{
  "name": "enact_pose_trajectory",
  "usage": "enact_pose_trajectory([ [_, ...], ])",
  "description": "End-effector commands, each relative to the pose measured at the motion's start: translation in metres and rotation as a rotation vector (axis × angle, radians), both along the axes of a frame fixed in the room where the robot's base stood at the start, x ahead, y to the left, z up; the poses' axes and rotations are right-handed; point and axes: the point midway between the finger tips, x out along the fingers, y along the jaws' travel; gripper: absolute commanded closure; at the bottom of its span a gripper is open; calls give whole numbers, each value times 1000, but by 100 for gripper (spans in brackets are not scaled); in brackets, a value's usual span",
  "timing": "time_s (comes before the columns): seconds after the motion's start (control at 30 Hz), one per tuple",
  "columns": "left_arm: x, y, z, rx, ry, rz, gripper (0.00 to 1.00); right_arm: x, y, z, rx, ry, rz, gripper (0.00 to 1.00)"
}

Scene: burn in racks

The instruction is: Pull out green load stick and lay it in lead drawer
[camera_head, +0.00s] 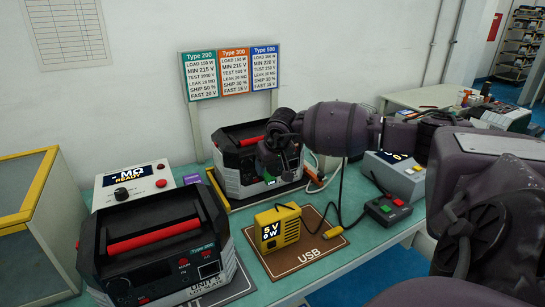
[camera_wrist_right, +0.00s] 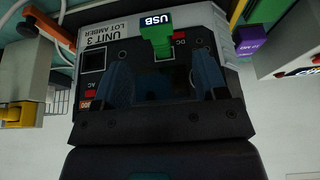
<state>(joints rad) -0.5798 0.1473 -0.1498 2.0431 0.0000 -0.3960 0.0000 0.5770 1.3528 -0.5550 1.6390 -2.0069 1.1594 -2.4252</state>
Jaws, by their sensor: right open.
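The green load stick (camera_wrist_right: 155,38), marked USB, is plugged into the front panel of a black and grey unit (camera_wrist_right: 110,40) labelled UNIT 3 in the right wrist view. In the head view this unit (camera_head: 232,162) stands at the back of the bench, with the stick showing as a small green patch (camera_head: 270,181) under my gripper. My right gripper (camera_wrist_right: 163,65) is open, its two dark fingers spread before the panel, either side of the stick's line; contact is not visible. My left gripper is not in view. I cannot make out a lead drawer.
A second unit (camera_head: 160,246) with a red handle stands front left, beside a READY box (camera_head: 133,184). A yellow USB meter (camera_head: 277,229) sits on a brown mat (camera_head: 300,258). A cable hangs near my right arm. A yellow-framed cabinet (camera_head: 25,210) stands left.

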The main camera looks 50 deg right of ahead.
Motion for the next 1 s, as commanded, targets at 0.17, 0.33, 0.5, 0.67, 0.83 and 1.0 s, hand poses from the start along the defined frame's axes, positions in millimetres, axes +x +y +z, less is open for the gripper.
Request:
enact_pose_trajectory([
  [0.17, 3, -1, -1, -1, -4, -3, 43, 9, -3, -25, 1, 2, -2, 34],
  [0.33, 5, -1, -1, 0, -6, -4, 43, 15, -5, -38, 1, 0, -1, 34],
  [0.5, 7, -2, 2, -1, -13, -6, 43, 17, -6, -43, 0, -1, -1, 34],
  [0.67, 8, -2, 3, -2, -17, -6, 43, 17, -6, -42, 0, -2, -1, 34],
  [0.83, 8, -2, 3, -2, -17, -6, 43, 17, -6, -42, 0, -1, -1, 46],
  [1.0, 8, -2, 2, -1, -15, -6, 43, 17, -6, -42, 0, -1, -1, 72],
])
